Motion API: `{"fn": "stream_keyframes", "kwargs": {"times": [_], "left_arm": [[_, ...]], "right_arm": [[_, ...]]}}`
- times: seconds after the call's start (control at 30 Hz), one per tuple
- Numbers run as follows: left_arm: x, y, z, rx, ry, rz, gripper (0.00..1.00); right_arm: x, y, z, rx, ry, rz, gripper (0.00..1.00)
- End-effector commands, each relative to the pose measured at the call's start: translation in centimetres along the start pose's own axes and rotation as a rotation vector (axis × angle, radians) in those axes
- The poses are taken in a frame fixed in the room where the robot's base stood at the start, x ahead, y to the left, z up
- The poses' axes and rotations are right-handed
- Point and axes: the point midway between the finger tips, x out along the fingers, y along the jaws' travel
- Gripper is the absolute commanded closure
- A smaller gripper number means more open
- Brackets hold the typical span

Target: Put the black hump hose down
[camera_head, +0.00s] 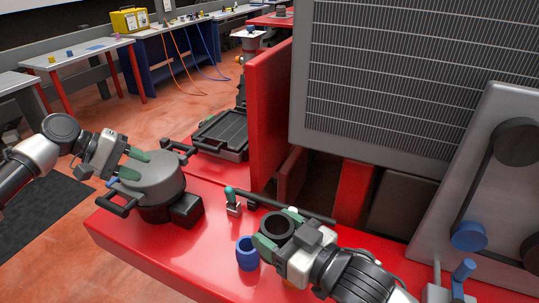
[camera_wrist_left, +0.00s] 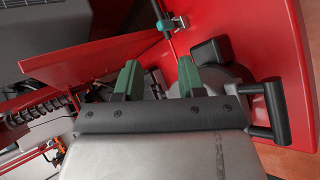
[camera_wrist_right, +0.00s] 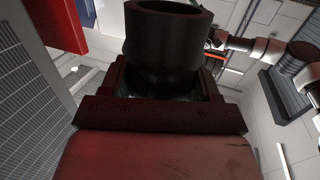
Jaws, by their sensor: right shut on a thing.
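The black hump hose (camera_head: 278,226) is a short dark tube with a wide open end. My right gripper (camera_head: 277,238) is shut on it and holds it above the front of the red surface, just right of a blue ring-shaped part (camera_head: 247,253). In the right wrist view the hose (camera_wrist_right: 165,45) stands between the fingers, its open end away from the palm. My left gripper (camera_head: 133,164) is open, with green fingertips apart, over the grey round housing (camera_head: 152,183). In the left wrist view nothing shows clamped between its fingers (camera_wrist_left: 158,85).
The red surface (camera_head: 130,237) has bare room at its front left. A small clamp with a teal handle (camera_head: 232,203) and a black bar stand behind the hose. The large radiator (camera_head: 390,85) and the grey panel with pulleys (camera_head: 487,185) bound the right side.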

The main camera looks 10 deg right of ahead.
Motion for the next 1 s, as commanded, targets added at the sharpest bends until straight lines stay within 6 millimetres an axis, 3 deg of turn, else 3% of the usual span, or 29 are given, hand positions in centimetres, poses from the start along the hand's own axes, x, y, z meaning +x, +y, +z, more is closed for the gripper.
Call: {"fn": "stream_keyframes", "kwargs": {"times": [0.03, 0.2, 0.43, 0.6, 0.7, 0.83, 1.0], "left_arm": [[1.4, 2.8, 1.9, 0.096, -0.051, -0.034, 0.61], [5.3, 9.6, 8.4, 0.421, -0.196, -0.188, 0.61], [9.1, 16.5, 19.2, 0.924, -0.357, -0.487, 0.61], [10.3, 18.6, 25.1, 1.210, -0.418, -0.708, 0.61], [10.6, 19.1, 27.1, 1.307, -0.433, -0.794, 0.61], [10.8, 19.2, 28.2, 1.364, -0.441, -0.850, 0.61], [11.8, 18.0, 28.0, 1.370, -0.445, -0.859, 0.61]], "right_arm": [[0.0, 0.0, 0.0, 0.000, 0.001, 0.000, 0.87], [0.0, 0.0, 0.0, 0.000, 0.001, 0.000, 0.87], [0.0, 0.0, 0.0, 0.000, 0.001, 0.000, 0.87], [0.0, 0.0, 0.0, 0.000, 0.001, 0.000, 0.87], [0.0, 0.0, 0.0, 0.000, 0.001, 0.000, 0.87], [0.0, 0.0, 0.0, 0.000, 0.001, 0.000, 0.87], [0.0, 0.0, 0.0, 0.000, 0.001, 0.000, 0.87]]}}
